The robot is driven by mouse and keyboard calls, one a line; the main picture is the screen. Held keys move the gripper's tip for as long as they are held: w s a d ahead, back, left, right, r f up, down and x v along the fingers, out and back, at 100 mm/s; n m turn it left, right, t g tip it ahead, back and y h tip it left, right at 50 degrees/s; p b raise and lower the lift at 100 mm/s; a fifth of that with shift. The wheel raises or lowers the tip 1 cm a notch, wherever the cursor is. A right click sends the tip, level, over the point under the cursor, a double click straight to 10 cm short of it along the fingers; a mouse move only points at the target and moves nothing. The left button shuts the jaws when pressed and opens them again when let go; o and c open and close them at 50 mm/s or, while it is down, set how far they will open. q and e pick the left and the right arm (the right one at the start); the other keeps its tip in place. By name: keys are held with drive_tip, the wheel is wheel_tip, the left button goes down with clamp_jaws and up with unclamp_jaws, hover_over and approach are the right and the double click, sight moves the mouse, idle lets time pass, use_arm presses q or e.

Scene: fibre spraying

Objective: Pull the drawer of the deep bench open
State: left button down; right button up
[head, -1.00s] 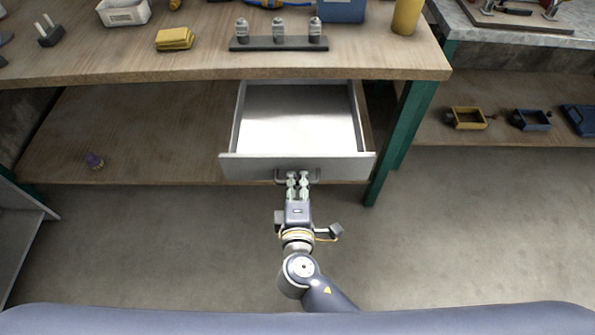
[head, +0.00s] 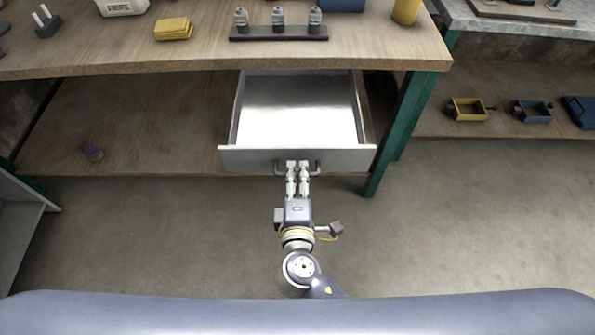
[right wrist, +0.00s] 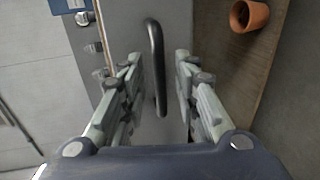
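The deep bench (head: 130,72) has a wooden top with a grey metal drawer (head: 297,105) under it. The drawer stands well pulled out, and its empty inside shows. Its dark bar handle (head: 317,168) is on the front panel. My right gripper (head: 298,163) reaches the handle from the front. In the right wrist view, the handle (right wrist: 156,60) lies between the two spread fingers of my right gripper (right wrist: 158,65), with gaps on both sides. The right gripper is open and holds nothing. My left gripper is out of view.
A green bench leg (head: 396,145) stands right of the drawer. A terracotta pot (right wrist: 248,16) shows in the right wrist view. The floor (head: 450,230) in front is clear.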

drive_tip(key=v, duration=1)
drive_tip(key=shift+s, duration=0.25)
drive_tip(key=shift+r, duration=0.1)
drive_tip(key=s+d+f+m+g, duration=0.1)
drive_tip(key=s+d+f+g, duration=0.2)
drive_tip(key=f, duration=0.8)
drive_tip(key=s+d+f+m+g+p, duration=0.1)
drive_tip(key=s+d+f+g, duration=0.15)
drive_tip(key=f, duration=0.85)
drive_tip(key=s+d+f+m+g, duration=0.1)
drive_tip(key=s+d+f+g, duration=0.2)
drive_tip(key=f, duration=0.8)
drive_tip(key=s+d+f+m+g, duration=0.3)
drive_tip(key=s+d+f+m, duration=0.3)
drive_tip(key=s, duration=0.3)
drive_tip(key=s+d+f+m+g, duration=0.3)
drive_tip(key=s+d+f+m, duration=0.3)
drive_tip(key=s+d+f, duration=0.3)
drive_tip(key=shift+s+m+p, duration=0.3)
drive_tip(key=shift+s+p, duration=0.1)
drive_tip(key=shift+s, duration=0.1)
